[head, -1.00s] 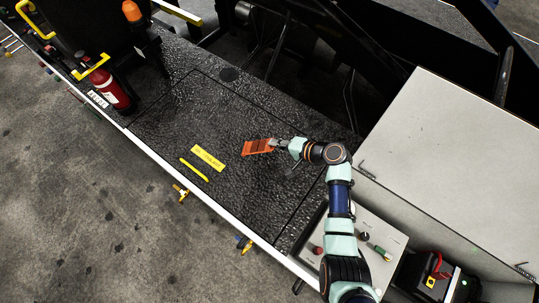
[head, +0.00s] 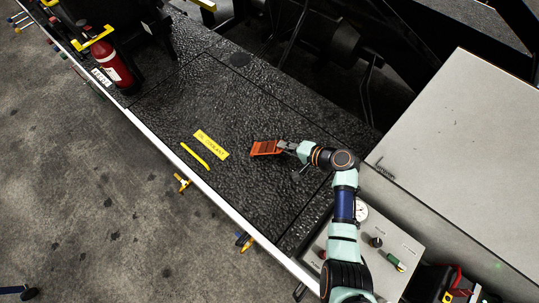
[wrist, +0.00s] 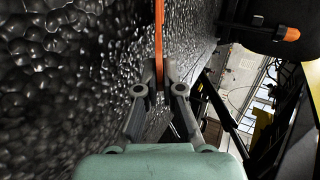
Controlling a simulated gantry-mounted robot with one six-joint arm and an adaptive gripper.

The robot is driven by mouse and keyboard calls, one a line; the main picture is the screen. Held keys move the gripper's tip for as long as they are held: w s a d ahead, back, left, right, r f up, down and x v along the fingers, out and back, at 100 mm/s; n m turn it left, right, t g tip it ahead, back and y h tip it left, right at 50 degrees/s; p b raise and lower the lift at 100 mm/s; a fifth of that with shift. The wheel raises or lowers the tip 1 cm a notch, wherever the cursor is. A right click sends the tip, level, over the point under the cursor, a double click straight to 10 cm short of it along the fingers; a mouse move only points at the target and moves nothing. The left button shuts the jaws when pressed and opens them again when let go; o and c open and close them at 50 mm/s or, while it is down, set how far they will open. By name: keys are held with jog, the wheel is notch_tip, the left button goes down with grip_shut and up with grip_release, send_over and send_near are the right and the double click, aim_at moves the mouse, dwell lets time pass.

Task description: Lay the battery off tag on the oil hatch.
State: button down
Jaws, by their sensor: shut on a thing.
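The orange tag (head: 264,148), whose lettering is too small to read, is held at its right end by my gripper (head: 286,147). In the wrist view the tag (wrist: 159,40) shows edge-on as a thin orange strip between the fingertips of my gripper (wrist: 159,88). The hatch (head: 215,105) is a black, bumpy-textured panel with seam lines around it, marked by a yellow label (head: 211,144). The tag is over the panel, right of the label. I cannot tell whether the tag touches the surface.
A curved yellow handle (head: 195,156) lies left of the label. A red fire extinguisher (head: 110,65) stands at the upper left. A control panel with a gauge (head: 360,209) and a large grey box (head: 460,150) are at the right. The panel around the label is otherwise clear.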

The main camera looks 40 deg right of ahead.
jog(key=c, duration=1.5)
grip_release()
jog(key=shift+s+d+r+p, duration=0.1)
jog(key=shift+s+r+p, duration=0.15)
jog(key=shift+r+p, duration=0.05)
jog(key=p+v, duration=0.4)
jog(key=v, duration=0.3)
jog(key=shift+s+f+p, duration=0.1)
jog(key=shift+s+p, duration=0.1)
jog(key=shift+p, duration=0.2)
